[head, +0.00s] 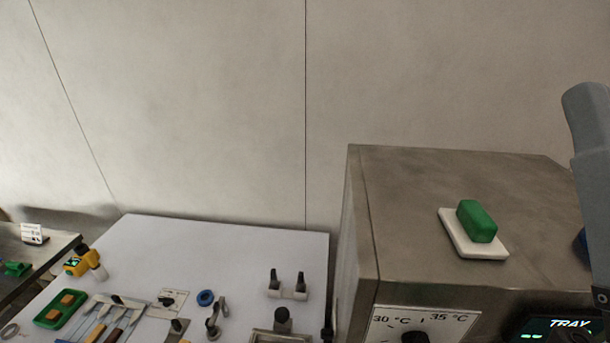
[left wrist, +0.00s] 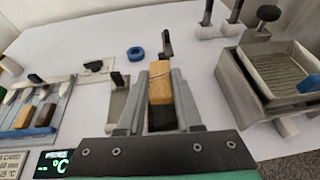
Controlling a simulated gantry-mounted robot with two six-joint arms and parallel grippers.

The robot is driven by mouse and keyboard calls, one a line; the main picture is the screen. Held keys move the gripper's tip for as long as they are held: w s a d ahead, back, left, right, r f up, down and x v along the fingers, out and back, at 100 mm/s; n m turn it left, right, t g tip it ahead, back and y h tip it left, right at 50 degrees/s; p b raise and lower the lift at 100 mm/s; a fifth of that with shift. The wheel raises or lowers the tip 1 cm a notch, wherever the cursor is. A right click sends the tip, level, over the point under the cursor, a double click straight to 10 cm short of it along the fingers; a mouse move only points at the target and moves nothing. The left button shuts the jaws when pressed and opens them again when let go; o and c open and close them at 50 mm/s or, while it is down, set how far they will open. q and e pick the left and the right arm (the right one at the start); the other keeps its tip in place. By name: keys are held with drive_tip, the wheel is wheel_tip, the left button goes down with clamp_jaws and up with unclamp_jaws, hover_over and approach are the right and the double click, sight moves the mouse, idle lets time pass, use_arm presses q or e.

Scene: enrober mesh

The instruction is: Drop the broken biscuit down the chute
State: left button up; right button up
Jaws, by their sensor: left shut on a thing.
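In the left wrist view my left gripper (left wrist: 160,93) is shut on the broken biscuit (left wrist: 161,80), an orange-brown bar with a thin pale crack line across its upper part. The biscuit sits between the two grey fingers, above the white table. I cannot make out a chute with certainty in either view. Neither my left gripper nor the held biscuit shows in the head view. My right gripper is not in view.
A steel cabinet (head: 470,185) stands at right, with a green block (head: 477,221) on a white dish (head: 462,244) on top. The white table (head: 230,240) holds a green tray (head: 44,320), a blue ring (head: 205,298) and tools. A ridged metal tray (left wrist: 305,85) stands right in the wrist view.

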use_arm(q)
wheel_tip(320, 180, down, 6)
drive_tip(key=b, duration=0.7)
drive_tip(key=shift+r, duration=0.1)
drive_tip(key=o, duration=1.1)
drive_tip(key=shift+c, duration=0.2)
drive_tip(key=p+v, duration=0.3)
drive_tip(key=v, duration=0.8)
drive_tip(key=shift+s, duration=0.25)
drive_tip(key=shift+d+r, duration=0.1)
